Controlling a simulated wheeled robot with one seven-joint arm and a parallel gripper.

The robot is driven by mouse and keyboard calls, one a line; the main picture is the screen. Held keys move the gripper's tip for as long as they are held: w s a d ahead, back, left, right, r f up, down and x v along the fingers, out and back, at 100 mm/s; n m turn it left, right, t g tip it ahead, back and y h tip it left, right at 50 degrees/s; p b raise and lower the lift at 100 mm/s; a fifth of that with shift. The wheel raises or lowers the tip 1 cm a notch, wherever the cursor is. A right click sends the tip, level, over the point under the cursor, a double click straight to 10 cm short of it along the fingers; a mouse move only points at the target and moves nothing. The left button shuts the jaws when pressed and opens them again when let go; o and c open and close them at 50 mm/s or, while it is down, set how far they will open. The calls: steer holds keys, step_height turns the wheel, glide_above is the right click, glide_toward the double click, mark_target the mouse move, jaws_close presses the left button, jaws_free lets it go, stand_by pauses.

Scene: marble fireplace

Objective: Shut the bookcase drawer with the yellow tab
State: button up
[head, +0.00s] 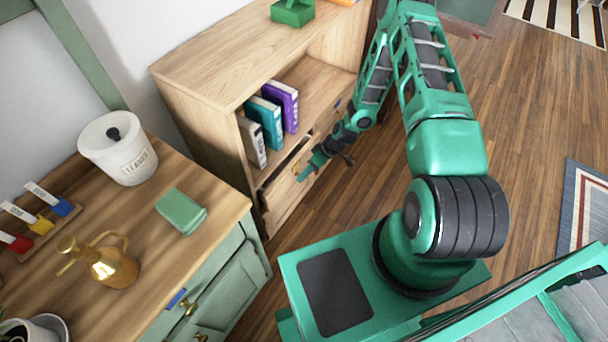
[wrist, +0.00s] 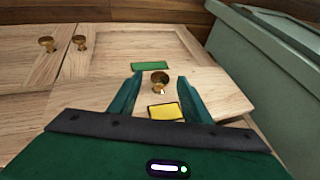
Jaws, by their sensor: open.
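The bookcase (head: 205,85) is pale wood, with its drawers below the book shelf. One drawer (head: 289,187) stands out from the front, and a dark gap shows behind its face. In the wrist view, the drawer face (wrist: 215,92) carries a yellow tab (wrist: 165,111) and a brass knob (wrist: 160,83). My gripper (wrist: 160,77) is open, with one finger on each side of the knob; I cannot tell whether they touch the face. In the head view my gripper (head: 313,166) is at the drawer front, which it partly hides.
A green tab (wrist: 151,66) lies just beyond the knob, and two more brass knobs (wrist: 63,43) are at the left. A green cabinet (head: 225,285) stands close to the bookcase, narrowing the room on that side. Wooden floor (head: 535,110) is free to the right.

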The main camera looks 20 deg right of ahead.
steer(key=shift+w+a+f, duration=0.1)
steer(key=shift+a+f, duration=0.25)
steer(key=shift+f, duration=0.3)
steer(key=shift+c, duration=0.2)
jaws_close()
